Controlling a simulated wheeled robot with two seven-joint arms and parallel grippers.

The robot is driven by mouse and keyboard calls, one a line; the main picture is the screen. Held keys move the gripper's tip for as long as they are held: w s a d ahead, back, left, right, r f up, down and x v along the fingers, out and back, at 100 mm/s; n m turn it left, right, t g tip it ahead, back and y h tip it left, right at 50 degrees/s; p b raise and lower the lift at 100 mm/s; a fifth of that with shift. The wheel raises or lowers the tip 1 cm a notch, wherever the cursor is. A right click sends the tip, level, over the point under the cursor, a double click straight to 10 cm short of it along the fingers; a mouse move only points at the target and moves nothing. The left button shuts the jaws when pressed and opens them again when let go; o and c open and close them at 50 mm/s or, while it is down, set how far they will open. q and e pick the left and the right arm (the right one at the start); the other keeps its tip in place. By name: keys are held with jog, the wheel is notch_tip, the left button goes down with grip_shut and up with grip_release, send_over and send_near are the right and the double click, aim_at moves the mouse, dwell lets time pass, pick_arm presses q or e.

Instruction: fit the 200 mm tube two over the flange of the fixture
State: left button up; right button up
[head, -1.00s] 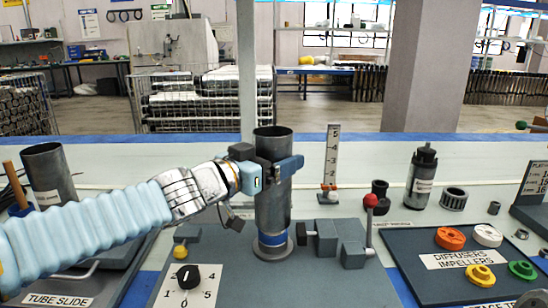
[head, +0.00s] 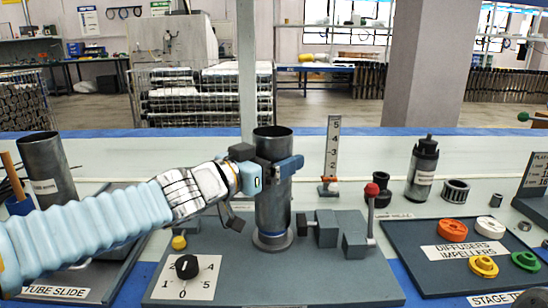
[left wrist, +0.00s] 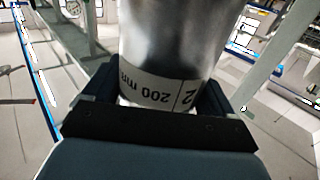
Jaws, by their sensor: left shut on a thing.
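In the left wrist view the tube (left wrist: 172,40) sits between the fingers (left wrist: 152,105), with a white label reading 200 mm and 2. How far the tube overlaps the flange inside is hidden. My right gripper is not in view.
The fixture plate (head: 240,285) carries a dial (head: 187,267), a grey clamp block (head: 355,244) and a red-knobbed lever (head: 371,190). Another labelled tube (head: 45,165) stands at the left. A numbered scale (head: 332,150), a dark cylinder (head: 422,168) and a diffuser tray (head: 450,285) are to the right.

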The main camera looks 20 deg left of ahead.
pick_arm(q)
jog(key=shift+f+b, duration=1.6)
jog(key=shift+f, duration=0.3)
jog(key=o, duration=1.2)
jog(key=p+v, duration=0.6)
jog(key=v, duration=0.8)
